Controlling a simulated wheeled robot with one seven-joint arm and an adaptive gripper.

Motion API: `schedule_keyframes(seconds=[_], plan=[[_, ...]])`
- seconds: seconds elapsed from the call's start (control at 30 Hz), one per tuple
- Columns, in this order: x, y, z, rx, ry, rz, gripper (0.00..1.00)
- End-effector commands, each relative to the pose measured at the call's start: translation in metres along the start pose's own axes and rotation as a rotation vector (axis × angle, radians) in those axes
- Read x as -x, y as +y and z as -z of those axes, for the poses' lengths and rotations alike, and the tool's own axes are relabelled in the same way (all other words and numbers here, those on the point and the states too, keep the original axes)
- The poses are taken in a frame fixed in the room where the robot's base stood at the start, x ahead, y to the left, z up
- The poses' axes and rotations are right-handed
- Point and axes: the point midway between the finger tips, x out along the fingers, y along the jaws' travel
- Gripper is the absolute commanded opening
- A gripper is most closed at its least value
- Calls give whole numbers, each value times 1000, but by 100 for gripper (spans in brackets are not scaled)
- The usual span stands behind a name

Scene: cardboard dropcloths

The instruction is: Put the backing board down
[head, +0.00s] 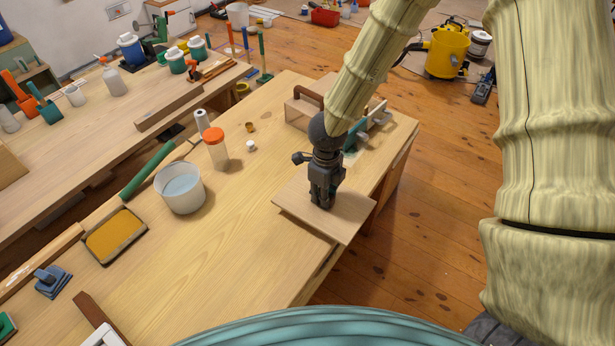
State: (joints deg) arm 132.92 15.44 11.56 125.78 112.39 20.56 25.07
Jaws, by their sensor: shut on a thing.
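The backing board (298,208) is a flat, light wooden square near the right edge of the workbench (240,240). It lies level, low over the bench top, and its right side reaches to or past the bench edge. I cannot tell whether it touches the bench along its whole underside. My gripper (323,201) points straight down at the middle of the board and is shut on it. The exact contact at the fingertips is too small to see.
Behind the board are a wooden box (300,108) and a teal-handled tool (352,142). To the left stand an orange-lidded jar (217,148), a white bucket (181,188) and a yellow tray (115,236). The bench front is mostly clear. A yellow vacuum (445,52) is on the floor.

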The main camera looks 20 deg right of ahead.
Motion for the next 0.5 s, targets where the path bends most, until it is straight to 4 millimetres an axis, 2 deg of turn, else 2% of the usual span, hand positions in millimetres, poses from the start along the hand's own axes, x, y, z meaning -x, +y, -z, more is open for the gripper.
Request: schedule_keyframes(seconds=[0.3, 0.5], plan=[[-3, -33, -53, 0, -2, -1, 0], [-7, -42, -68, 1, 0, 0, 0]])
